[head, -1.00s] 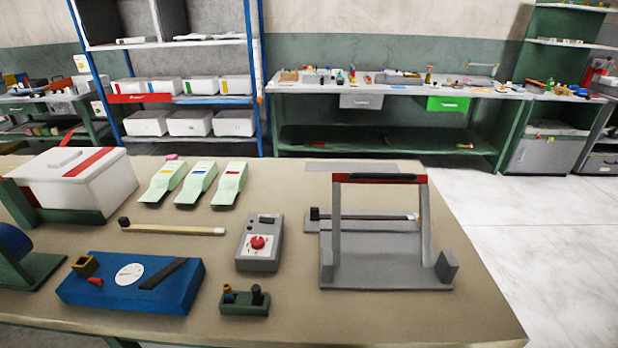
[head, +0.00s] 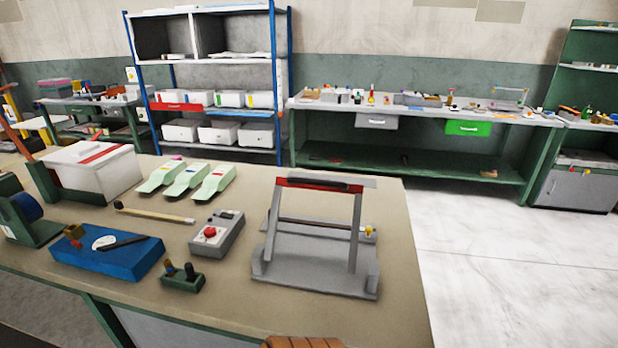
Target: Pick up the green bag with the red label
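Three pale green bags lie side by side near the far edge of the bench, left of centre: a left bag (head: 160,176), a middle bag (head: 187,179) and a right bag (head: 213,183). Each has a small label at its upper part. The labels are too small now to tell their colours surely; in the earlier view the right bag's label looks red. Nothing touches the bags from above. Neither of my grippers is in view.
The bench (head: 400,240) also holds a white box (head: 95,172), a wooden stick (head: 155,214), a blue device (head: 105,258), a grey control box (head: 216,232) and a large grey press (head: 310,275). A brown object (head: 300,342) shows at the bottom edge. The floor at right is clear.

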